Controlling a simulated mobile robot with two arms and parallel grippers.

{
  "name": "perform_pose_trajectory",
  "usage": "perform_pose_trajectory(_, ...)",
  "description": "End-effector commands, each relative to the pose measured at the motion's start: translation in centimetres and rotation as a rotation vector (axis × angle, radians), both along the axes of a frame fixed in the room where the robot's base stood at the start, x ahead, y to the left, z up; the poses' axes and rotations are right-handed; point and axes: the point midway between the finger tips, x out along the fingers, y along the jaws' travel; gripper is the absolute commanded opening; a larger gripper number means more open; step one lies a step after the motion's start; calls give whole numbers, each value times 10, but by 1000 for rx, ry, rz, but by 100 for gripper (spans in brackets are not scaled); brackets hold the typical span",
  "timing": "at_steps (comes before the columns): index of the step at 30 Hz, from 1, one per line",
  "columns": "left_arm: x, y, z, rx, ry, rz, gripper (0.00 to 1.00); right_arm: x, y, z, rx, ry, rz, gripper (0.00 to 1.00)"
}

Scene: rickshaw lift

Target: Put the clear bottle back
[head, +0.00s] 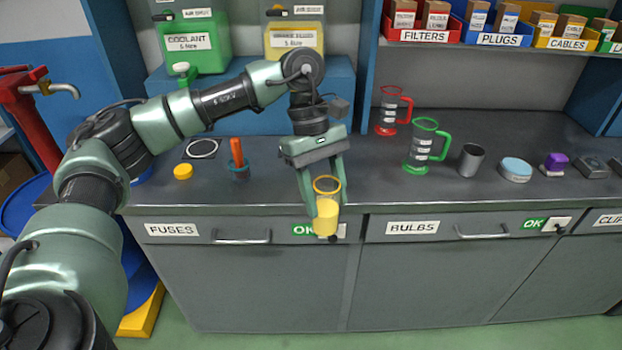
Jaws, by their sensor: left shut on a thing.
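My left gripper (322,190) reaches down over the front edge of the bench and is shut on a clear container with a yellow rim (326,216). The container's lower part is solid yellow, and it looks like a jug or cup. It hangs nearly upright in front of the drawer fronts, between the two fingers. I cannot make out a separate clear bottle in this view. My right gripper is not in view.
The bench top (375,185) holds a red jug (389,112), a green jug (418,150), a grey cup (471,160), a blue-lidded tin (515,169), a yellow cap (183,172) and a small blue holder (238,172). Coolant (195,45) and yellow (294,42) canisters stand behind.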

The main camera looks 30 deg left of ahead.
Motion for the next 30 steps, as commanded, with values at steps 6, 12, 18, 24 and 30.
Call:
perform_pose_trajectory(6,37,28,32,-1,-5,724,0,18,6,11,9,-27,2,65)
perform_pose_trajectory(12,63,49,58,-3,-7,1295,0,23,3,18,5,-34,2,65)
perform_pose_trajectory(18,85,72,85,-4,-9,1858,0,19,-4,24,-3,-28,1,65)
perform_pose_trajectory(24,106,100,119,-4,-8,2493,0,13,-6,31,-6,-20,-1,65)
perform_pose_trajectory(30,119,131,153,-2,-5,3119,0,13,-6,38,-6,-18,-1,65)
